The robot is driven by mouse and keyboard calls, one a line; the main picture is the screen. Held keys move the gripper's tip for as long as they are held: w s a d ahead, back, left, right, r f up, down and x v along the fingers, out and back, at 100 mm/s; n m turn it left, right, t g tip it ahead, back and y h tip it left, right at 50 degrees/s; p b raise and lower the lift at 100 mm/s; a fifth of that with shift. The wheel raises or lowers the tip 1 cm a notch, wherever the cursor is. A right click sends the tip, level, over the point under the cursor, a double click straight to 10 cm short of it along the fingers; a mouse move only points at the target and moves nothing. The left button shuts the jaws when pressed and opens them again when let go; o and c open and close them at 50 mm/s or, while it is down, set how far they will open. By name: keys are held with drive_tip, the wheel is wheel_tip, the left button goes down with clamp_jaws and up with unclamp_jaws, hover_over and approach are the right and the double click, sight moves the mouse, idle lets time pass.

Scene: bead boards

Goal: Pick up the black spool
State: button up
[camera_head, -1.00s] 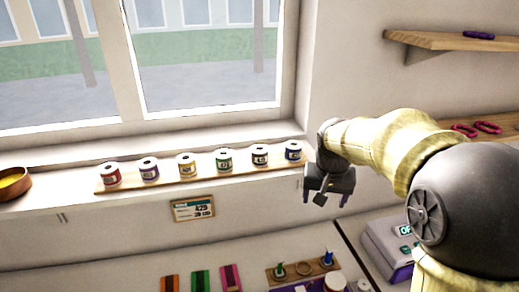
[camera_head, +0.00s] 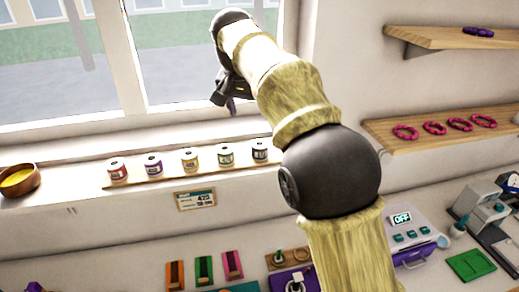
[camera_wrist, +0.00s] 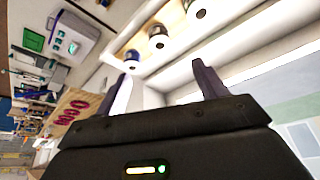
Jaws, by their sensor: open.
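The black spool (camera_head: 261,150) stands upright on the wooden strip on the window sill, right of the green-labelled spool (camera_head: 226,154). It also shows in the wrist view (camera_wrist: 158,38), beyond the gap between my fingers. My gripper (camera_head: 226,102) is above and left of the black spool in the head view, in front of the window. In the wrist view my gripper (camera_wrist: 163,70) is open and empty, with its two fingers apart. The blue spool (camera_wrist: 131,57) stands beside the black one; my arm hides it in the head view.
Red (camera_head: 117,170), purple (camera_head: 153,165) and orange (camera_head: 190,160) spools stand in the same row. A bowl (camera_head: 19,181) is at the sill's left end. A price card (camera_head: 195,199) is below the strip. A shelf (camera_head: 440,133) with pink rings is at right.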

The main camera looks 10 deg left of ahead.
sight(259, 147)
drive_tip(key=p+x, duration=0.2)
drive_tip(key=x, duration=1)
drive_tip(key=shift+w+f, duration=0.1)
drive_tip(key=shift+w+d+f+p, duration=0.1)
drive_tip(key=shift+w+f+p, duration=0.2)
drive_tip(key=shift+f+p, duration=0.15)
drive_tip(key=p+x, duration=0.1)
drive_tip(key=x, duration=0.3)
drive_tip(key=shift+w+p, duration=0.15)
drive_tip(key=shift+p, duration=0.25)
drive_tip(key=c, duration=1.1)
